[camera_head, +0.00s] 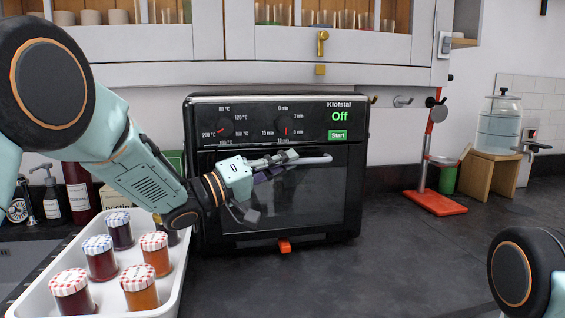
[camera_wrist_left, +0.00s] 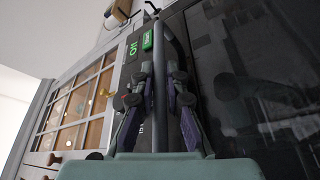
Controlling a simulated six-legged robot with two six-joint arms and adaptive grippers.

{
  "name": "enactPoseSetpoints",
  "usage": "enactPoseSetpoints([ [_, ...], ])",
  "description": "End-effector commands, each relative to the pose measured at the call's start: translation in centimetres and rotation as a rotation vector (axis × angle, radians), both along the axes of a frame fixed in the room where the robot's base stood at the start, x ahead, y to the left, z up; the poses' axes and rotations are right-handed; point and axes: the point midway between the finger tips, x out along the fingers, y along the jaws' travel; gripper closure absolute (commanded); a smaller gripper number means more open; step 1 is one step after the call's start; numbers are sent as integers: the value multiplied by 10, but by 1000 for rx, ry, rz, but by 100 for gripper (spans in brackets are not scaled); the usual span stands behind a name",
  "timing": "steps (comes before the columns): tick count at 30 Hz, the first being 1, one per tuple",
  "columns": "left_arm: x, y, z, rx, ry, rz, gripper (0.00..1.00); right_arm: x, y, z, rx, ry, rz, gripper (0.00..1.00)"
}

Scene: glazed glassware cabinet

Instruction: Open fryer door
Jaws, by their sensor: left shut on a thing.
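The fryer (camera_head: 350,180) is a black box-shaped appliance on the counter, with dials and a green "Off" display at the top of its front. Its dark glass door (camera_head: 290,205) looks closed. A light bar handle (camera_head: 318,159) runs across the top of the door. My left gripper (camera_head: 275,168) is at the left part of this handle and shut on it. In the left wrist view the handle (camera_wrist_left: 158,70) passes between the two fingers of the gripper (camera_wrist_left: 160,95). My right arm shows at the lower right, but its gripper is out of view.
A white tray (camera_head: 178,285) with several jam jars stands at the front left, below my left arm. A red stand (camera_head: 435,203) and a glass dispenser (camera_head: 498,125) are at the right. Wall cabinets (camera_head: 380,47) hang above.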

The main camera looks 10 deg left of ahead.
Motion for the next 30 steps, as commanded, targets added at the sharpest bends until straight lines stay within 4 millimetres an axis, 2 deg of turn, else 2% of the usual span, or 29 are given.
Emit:
enactPoseSetpoints([
  [20, -3, 2, -1, -1, -17, 6, 100, 0, 0, -2, 0, 0, 0, 60],
  [30, -36, -9, -19, 59, -197, 4, 100, 0, 0, -16, 0, 0, 0, 60],
])
